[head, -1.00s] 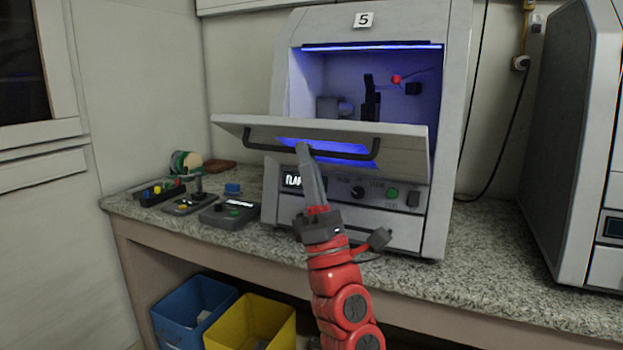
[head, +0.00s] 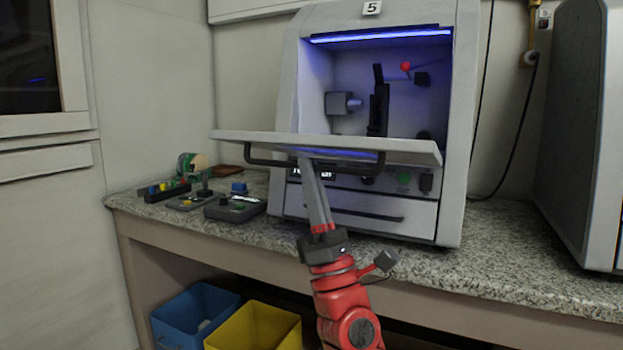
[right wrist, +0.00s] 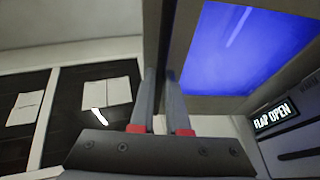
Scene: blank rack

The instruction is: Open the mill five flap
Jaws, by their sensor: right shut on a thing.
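Mill five (head: 460,120), a white cabinet with a "5" label, stands on the counter in the head view. Its flap (head: 400,149) juts out toward me, nearly level, and the blue-lit chamber (head: 360,60) above it is exposed. A black bar handle (head: 265,161) runs along the flap's front. My right gripper (head: 304,160), on the red arm, is shut on this handle. In the right wrist view, the two grey fingers (right wrist: 160,85) point up beside the blue-lit flap window (right wrist: 240,45), and a display (right wrist: 272,117) reads "FLAP OPEN". My left gripper is not in view.
Small control boxes (head: 234,208) and a tape roll (head: 192,165) sit on the granite counter (head: 480,265) to the left. Blue (head: 195,315) and yellow (head: 255,330) bins stand below. Another machine (head: 575,130) stands at the right.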

